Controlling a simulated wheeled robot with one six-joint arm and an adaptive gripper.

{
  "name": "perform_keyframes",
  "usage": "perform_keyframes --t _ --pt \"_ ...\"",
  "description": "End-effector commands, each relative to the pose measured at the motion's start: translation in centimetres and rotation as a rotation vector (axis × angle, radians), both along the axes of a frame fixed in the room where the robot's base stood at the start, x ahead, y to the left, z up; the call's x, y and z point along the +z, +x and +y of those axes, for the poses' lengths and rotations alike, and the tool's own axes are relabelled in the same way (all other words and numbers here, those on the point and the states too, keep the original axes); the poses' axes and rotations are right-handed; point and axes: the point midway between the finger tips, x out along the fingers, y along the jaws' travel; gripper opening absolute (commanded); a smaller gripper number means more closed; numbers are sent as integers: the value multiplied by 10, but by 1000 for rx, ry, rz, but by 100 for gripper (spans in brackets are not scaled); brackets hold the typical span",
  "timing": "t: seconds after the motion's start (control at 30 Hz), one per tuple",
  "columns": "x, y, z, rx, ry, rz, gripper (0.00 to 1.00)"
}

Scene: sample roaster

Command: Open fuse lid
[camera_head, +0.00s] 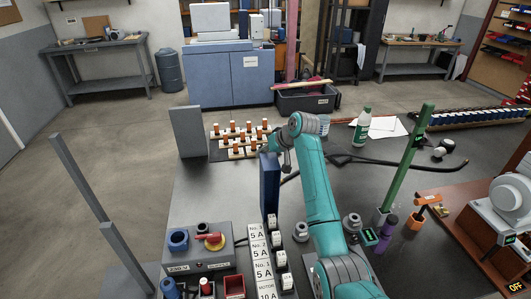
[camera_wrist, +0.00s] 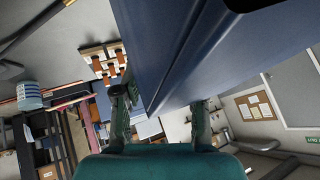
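The fuse lid is a long dark blue panel (camera_head: 269,188) standing upright at the far end of the fuse row. White fuses (camera_head: 279,257) stand uncovered beside a strip of labels (camera_head: 259,247) reading 5 A and 10 A. My gripper (camera_head: 281,160) is by the lid's upper right edge; its fingers are mostly hidden in the head view. In the wrist view the lid (camera_wrist: 185,45) fills the upper middle. The fingers of my gripper (camera_wrist: 161,118) are spread apart, with the lid's near edge between or just beyond them. I cannot tell whether they touch it.
A grey upright panel (camera_head: 187,132) and a rack of orange-topped pieces (camera_head: 240,140) are behind.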

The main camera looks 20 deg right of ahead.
Motion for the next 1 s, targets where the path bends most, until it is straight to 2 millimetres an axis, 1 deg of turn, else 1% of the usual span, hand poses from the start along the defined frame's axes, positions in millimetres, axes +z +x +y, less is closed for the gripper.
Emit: perform_keyframes --t 0.03,0.37,0.47,0.57,0.8,1.0 --pt "-7 -2 2 3 1 12 51" --pt "-1 -3 3 5 4 7 51" --pt "8 -8 -1 4 4 3 51" --pt "21 -17 -7 3 3 1 51" --pt "58 -45 -23 0 1 2 51" --pt "79 -63 -32 1 1 3 51"
